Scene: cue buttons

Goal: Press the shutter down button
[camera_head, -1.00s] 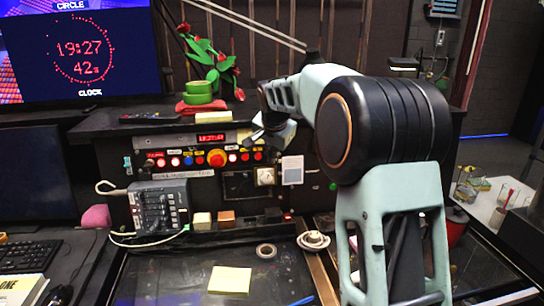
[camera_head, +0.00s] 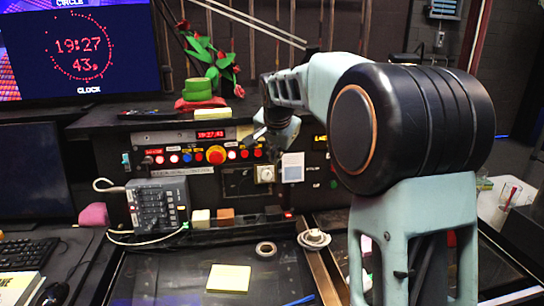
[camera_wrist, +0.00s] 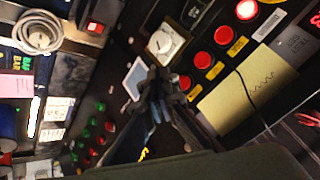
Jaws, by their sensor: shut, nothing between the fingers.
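A black control panel has a row of round buttons. In the wrist view several red buttons (camera_wrist: 203,60) with yellow labels run up to the right. I cannot read which label is the shutter down one. My gripper (camera_head: 258,134) is in front of the panel's right part, over the end of the row. Its dark fingers (camera_wrist: 158,84) are together and empty in the wrist view, just left of the lowest red button (camera_wrist: 185,82). Contact cannot be told.
A white rotary dial (camera_head: 265,174) and a pale card (camera_head: 292,167) are on the panel near my gripper. A grey control box (camera_head: 158,205) with cables stands left. Below are a tape roll (camera_head: 266,249) and yellow notes (camera_head: 229,278). Green and red buttons (camera_wrist: 93,134) appear lower left in the wrist view.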

